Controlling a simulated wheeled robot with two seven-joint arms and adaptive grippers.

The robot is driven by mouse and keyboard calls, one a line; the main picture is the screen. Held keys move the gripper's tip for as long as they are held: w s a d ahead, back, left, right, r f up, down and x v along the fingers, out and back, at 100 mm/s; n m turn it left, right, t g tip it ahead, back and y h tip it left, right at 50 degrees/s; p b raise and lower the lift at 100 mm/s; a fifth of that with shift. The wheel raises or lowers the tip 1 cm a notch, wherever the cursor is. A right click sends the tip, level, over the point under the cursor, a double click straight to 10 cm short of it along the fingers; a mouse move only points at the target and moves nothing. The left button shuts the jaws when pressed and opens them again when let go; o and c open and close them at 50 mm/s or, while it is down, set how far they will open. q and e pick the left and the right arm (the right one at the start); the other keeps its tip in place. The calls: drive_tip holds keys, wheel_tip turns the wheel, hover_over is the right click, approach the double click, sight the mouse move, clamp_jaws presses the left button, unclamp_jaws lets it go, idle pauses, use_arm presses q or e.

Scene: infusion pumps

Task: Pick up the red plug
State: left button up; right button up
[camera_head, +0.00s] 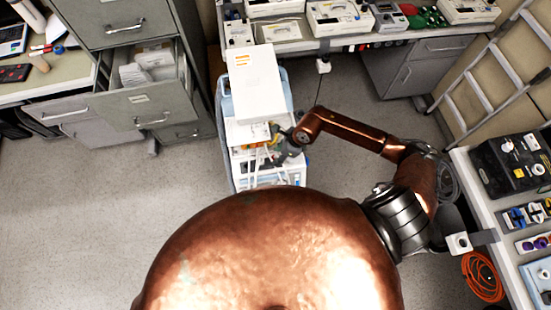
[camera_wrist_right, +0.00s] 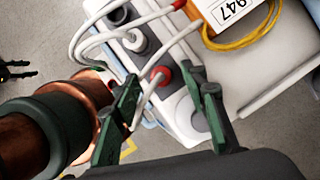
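The red plug (camera_wrist_right: 161,75) sits at the white device (camera_wrist_right: 188,118) in the right wrist view, with a pale cable running by it. My right gripper (camera_wrist_right: 159,78) is open. Its two green-black fingers stand apart on either side of the plug in the picture; I cannot tell whether they touch it. In the head view my right gripper (camera_head: 284,146) is over the near part of the cart, and the plug cannot be made out there. My left gripper cannot be made out in either view.
A grey plug (camera_wrist_right: 136,40) and white cables lie close by. In the head view a white box (camera_head: 255,85) stands on the cart (camera_head: 226,110). An open drawer (camera_head: 150,110) is left; a side bench (camera_head: 490,215) is right.

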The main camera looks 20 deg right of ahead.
drive_tip(key=shift+x, duration=1.15)
drive_tip(key=shift+c, duration=0.5)
clamp_jaws()
